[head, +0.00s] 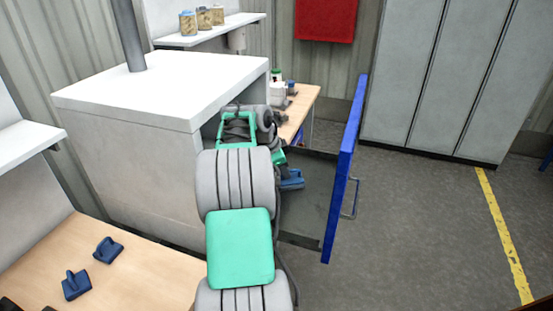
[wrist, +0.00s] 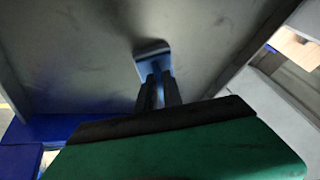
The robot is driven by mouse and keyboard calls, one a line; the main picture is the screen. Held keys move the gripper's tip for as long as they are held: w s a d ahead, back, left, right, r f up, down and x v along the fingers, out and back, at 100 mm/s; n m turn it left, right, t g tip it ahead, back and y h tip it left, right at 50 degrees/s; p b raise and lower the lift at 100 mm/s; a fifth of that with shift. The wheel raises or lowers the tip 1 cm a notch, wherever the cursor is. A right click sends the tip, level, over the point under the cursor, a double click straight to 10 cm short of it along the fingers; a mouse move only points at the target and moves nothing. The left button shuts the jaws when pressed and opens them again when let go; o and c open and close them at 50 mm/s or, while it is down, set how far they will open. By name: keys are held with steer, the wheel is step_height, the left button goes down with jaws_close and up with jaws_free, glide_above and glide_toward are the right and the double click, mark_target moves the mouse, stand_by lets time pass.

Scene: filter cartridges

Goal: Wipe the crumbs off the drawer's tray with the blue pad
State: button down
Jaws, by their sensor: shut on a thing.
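The drawer is pulled out, with a blue front (head: 345,150) and a grey tray (head: 313,205) that also fills much of the wrist view (wrist: 75,60). My gripper (wrist: 158,85) is shut on the blue pad (wrist: 152,52), which shows at its fingertips. In the head view the blue pad (head: 292,181) is inside the drawer, low over or on the tray. I cannot tell for sure whether it touches. Dark smudges show on the tray in the wrist view; I cannot make out separate crumbs. My arm hides part of the drawer.
Two more blue pads (head: 107,250) (head: 75,284) lie on the wooden bench (head: 150,270) at the left. A white cabinet (head: 150,165) stands beside the drawer. A wooden table (head: 305,100) with small items is behind.

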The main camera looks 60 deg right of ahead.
steer(key=shift+w+d+r+p, duration=0.1)
steer(key=shift+w+d+p, duration=0.1)
steer(key=shift+d+p, duration=0.8)
steer(key=shift+s+d+r, duration=0.1)
steer(key=shift+s+d, duration=0.15)
steer(key=shift+d, duration=0.25)
steer(key=a+b, duration=0.1)
steer(key=a+f+b, duration=0.1)
steer(key=shift+w+a, duration=0.1)
steer(key=shift+a, duration=0.3)
steer(key=shift+s+a+r+b, duration=0.1)
steer(key=shift+s+a+b, duration=0.1)
steer(key=shift+a+b, duration=0.8)
steer(key=shift+s+a+b, duration=0.2)
steer(key=shift+a+b, duration=0.25)
steer(key=shift+a, duration=1)
steer(key=shift+s+a+r+b, duration=0.1)
steer(key=shift+s+a+b, duration=0.1)
steer(key=shift+a+b, duration=0.8)
step_height(320, 180, up, 8)
steer(key=a+p, duration=0.1)
steer(key=p, duration=0.5)
steer(key=shift+r, duration=0.2)
